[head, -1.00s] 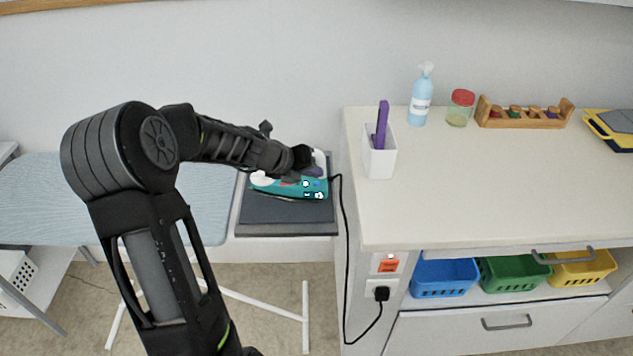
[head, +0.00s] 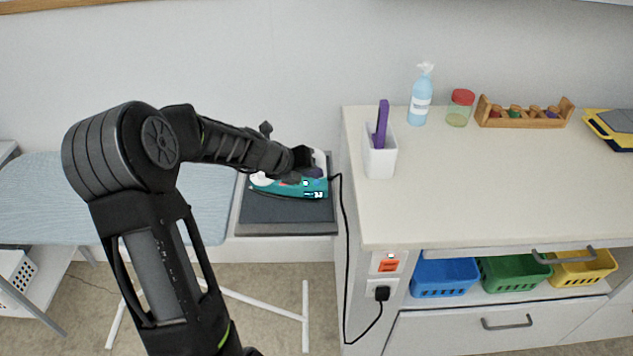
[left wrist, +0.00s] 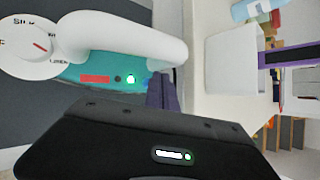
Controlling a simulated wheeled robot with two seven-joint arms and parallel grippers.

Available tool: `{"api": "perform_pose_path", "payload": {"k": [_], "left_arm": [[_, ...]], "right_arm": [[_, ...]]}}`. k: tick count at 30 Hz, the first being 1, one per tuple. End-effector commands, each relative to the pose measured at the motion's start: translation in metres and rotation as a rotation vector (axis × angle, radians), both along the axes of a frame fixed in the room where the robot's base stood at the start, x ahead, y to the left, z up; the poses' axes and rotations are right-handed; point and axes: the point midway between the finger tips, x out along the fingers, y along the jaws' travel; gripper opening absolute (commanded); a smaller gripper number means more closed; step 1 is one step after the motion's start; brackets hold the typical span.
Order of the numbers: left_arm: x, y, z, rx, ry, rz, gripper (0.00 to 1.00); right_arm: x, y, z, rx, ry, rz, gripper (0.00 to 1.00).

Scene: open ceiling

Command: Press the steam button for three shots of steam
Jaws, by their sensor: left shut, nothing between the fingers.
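A teal and white iron (head: 290,190) rests on a dark grey pad (head: 285,216) beside the ironing board. Small lit marks show on its teal side. In the left wrist view, the iron's white handle (left wrist: 115,38), round dial (left wrist: 28,45), red label (left wrist: 95,79) and a lit green-white spot (left wrist: 131,79) show. My left gripper (head: 312,172) is shut and empty, over the iron near its handle. Its dark purple-grey fingers (left wrist: 160,98) reach beside the handle, close to the lit spot. I cannot tell whether they touch it. Which control is the steam button is unclear. My right gripper is out of view.
A black cord runs from the iron down to a wall socket (head: 382,293). The white counter (head: 470,190) stands to the right, with a white holder (head: 379,160) near its left edge. The pale blue ironing board (head: 40,200) lies to the left.

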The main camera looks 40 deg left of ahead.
Motion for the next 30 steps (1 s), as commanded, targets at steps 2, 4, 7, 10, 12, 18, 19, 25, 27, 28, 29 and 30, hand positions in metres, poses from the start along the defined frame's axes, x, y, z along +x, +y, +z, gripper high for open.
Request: {"api": "perform_pose_path", "payload": {"k": [2,4,7,10,12,18,19,25,27,28,29,30], "left_arm": [[0.0001,-0.0004,-0.0036,-0.001,0.001,0.0,0.0],[0.0,-0.0002,-0.0044,-0.001,0.001,0.0,0.0],[0.0,-0.0001,-0.0043,-0.001,0.0,0.001,0.0],[-0.0001,-0.0001,-0.0042,-0.001,0.0,0.001,0.0],[-0.0001,0.0,-0.0041,-0.001,0.0,0.001,0.0],[-0.0001,-0.0001,-0.0054,-0.001,0.0,0.001,0.0],[-0.0001,0.0,-0.0057,-0.001,0.0,0.001,0.0],[-0.0001,0.0,-0.0083,0.0,0.0,0.0,0.0],[-0.0001,-0.0001,-0.0091,0.0,0.0,0.0,0.0],[-0.0001,0.0,-0.0094,0.0,0.0,0.0,0.0],[-0.0001,-0.0001,-0.0098,0.0,0.0,0.0,0.0],[-0.0002,-0.0001,-0.0103,0.0,0.0,0.0,0.0]], "right_arm": [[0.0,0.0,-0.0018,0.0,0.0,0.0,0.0],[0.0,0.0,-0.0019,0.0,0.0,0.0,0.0],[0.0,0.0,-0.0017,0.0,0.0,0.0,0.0],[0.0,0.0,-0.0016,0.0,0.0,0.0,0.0],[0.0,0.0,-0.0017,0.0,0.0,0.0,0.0],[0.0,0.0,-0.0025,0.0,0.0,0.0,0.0],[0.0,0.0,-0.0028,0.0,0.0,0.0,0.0],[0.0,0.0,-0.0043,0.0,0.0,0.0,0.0],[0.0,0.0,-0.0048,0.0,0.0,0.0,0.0],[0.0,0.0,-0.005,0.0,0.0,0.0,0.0],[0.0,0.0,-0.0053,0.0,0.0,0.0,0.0],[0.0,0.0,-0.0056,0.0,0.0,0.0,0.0]]}}
